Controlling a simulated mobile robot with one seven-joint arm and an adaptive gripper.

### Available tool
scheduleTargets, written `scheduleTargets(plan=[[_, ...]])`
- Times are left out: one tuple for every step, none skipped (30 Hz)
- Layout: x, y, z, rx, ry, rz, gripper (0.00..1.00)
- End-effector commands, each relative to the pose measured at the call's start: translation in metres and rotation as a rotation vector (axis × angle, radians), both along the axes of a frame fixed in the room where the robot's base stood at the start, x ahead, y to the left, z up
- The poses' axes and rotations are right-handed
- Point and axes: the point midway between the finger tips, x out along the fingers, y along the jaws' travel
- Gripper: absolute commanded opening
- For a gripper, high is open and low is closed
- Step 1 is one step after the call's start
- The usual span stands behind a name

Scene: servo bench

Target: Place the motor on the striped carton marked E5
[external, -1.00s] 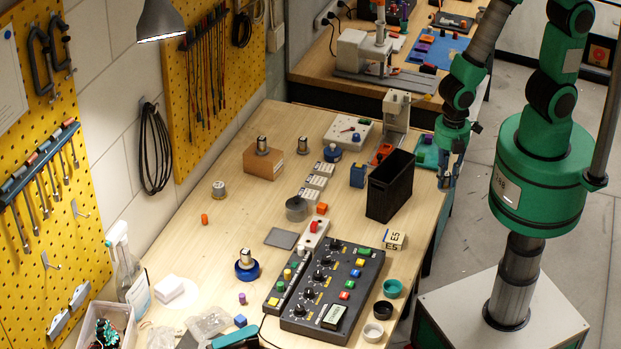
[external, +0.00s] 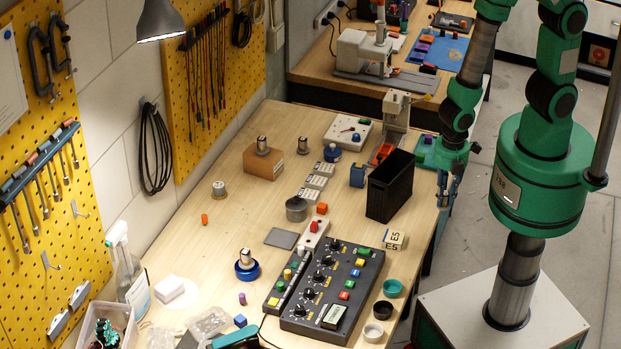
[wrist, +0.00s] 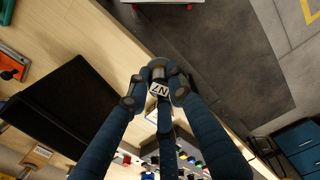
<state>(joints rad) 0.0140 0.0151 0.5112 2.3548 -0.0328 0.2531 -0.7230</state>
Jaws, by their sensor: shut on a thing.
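My gripper (external: 446,200) hangs beyond the right edge of the bench in the external view, beside the black bin. In the wrist view my gripper (wrist: 160,78) is shut on a small silver cylindrical motor (wrist: 158,64) with a white tag reading N7. The motor is too small and covered to make out in the external view. The striped carton marked E5 (external: 392,241), a small pale box with dark marks, lies near the bench's right edge, below and left of my gripper in the picture. Its top looks bare. I cannot clearly make it out in the wrist view.
The tall black bin (external: 390,187) stands between my gripper and the bench middle. A dark control box (external: 333,288) and a teal ring (external: 392,288) lie near the carton. Other silver cylinders stand farther left, one on a brown carton (external: 275,165), one on a blue base (external: 247,272).

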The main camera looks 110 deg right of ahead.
Motion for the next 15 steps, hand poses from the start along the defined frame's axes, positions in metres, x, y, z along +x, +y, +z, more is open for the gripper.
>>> scheduleTargets(plan=[[0.0, 0.0, 0.0, 0.0, 0.0, 0.0, 0.0], [0.0, 0.0, 0.0, 0.0, 0.0, 0.0, 0.0], [0.0, 0.0, 0.0, 0.0, 0.0, 0.0, 0.0], [0.0, 0.0, 0.0, 0.0, 0.0, 0.0, 0.0], [0.0, 0.0, 0.0, 0.0, 0.0, 0.0, 0.0], [0.0, 0.0, 0.0, 0.0, 0.0, 0.0, 0.0], [0.0, 0.0, 0.0, 0.0, 0.0, 0.0, 0.0], [0.001, 0.0, 0.0, 0.0, 0.0, 0.0, 0.0], [0.002, 0.0, 0.0, 0.0, 0.0, 0.0, 0.0], [0.003, 0.0, 0.0, 0.0, 0.001, 0.0, 0.0], [0.005, 0.0, 0.0, 0.0, 0.001, 0.0, 0.0], [0.007, 0.0, -0.001, 0.0, 0.001, 0.0, 0.0], [0.01, 0.0, -0.001, 0.0, 0.001, 0.0, 0.0], [0.013, 0.0, -0.001, 0.0, 0.001, 0.0, 0.0], [0.018, 0.0, -0.002, 0.0, 0.001, 0.0, 0.0]])
